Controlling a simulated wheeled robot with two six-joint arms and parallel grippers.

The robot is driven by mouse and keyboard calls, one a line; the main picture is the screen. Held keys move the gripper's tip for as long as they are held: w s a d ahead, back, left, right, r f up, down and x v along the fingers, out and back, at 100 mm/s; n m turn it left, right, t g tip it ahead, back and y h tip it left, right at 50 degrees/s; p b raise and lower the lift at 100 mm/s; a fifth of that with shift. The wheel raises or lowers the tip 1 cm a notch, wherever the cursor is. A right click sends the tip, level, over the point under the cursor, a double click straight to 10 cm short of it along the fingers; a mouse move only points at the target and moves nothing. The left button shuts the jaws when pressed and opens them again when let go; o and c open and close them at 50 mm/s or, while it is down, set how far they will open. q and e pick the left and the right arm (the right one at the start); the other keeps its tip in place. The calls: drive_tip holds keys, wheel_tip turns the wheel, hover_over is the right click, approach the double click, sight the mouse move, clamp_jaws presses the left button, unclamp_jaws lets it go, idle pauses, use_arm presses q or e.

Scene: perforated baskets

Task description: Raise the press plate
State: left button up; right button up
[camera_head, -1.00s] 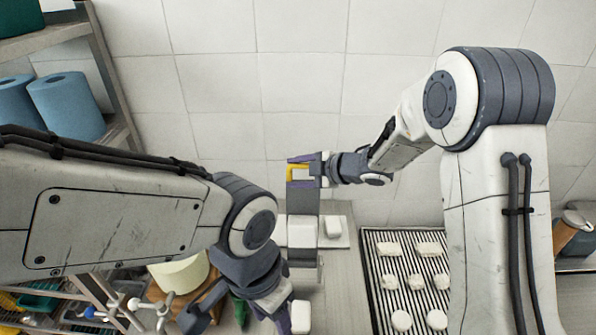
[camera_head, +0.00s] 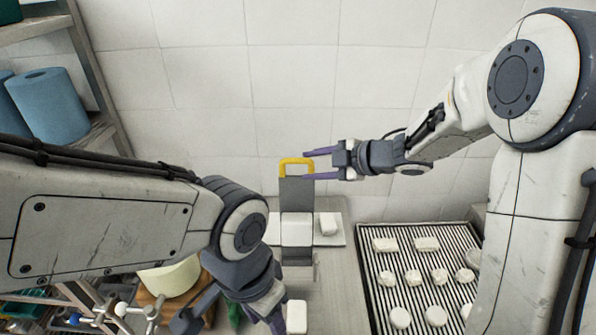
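The press has a yellow loop handle (camera_head: 297,161) at the top of a grey upright (camera_head: 296,194). A white block (camera_head: 297,230) sits in front of the upright, low down; I cannot tell which part is the press plate. My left gripper (camera_head: 277,318) is at the bottom edge, partly cut off, beside a white piece (camera_head: 296,316). Whether it grips that piece is unclear.
A second white block (camera_head: 328,223) lies on a pale slab right of the press. A striped rack (camera_head: 374,285) with several white pieces stands at right. Blue rolls (camera_head: 48,105) are on a shelf at left. A cream container (camera_head: 170,278) is at lower left.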

drive_tip(key=v, duration=0.2)
drive_tip(key=shift+s+r, duration=0.15)
drive_tip(key=shift+s, duration=0.25)
drive_tip(key=s+f+m+t+h+b, duration=0.2)
drive_tip(key=s+f+m+h+b, duration=0.5)
drive_tip(key=m, duration=0.3)
drive_tip(key=s+f+m+g+h+b, duration=0.1)
drive_tip(key=s+f+g, duration=0.3)
drive_tip(key=s, duration=0.8)
drive_tip(key=s+f+m+g+h+b, duration=0.1)
drive_tip(key=s+f+m+g+b, duration=0.2)
drive_tip(key=s, duration=0.8)
wheel_tip(320, 180, down, 3)
drive_tip(key=shift+s+a+f+m+g, duration=0.15)
drive_tip(key=shift+s+f+m+g, duration=0.2)
drive_tip(key=shift+g, duration=0.65)
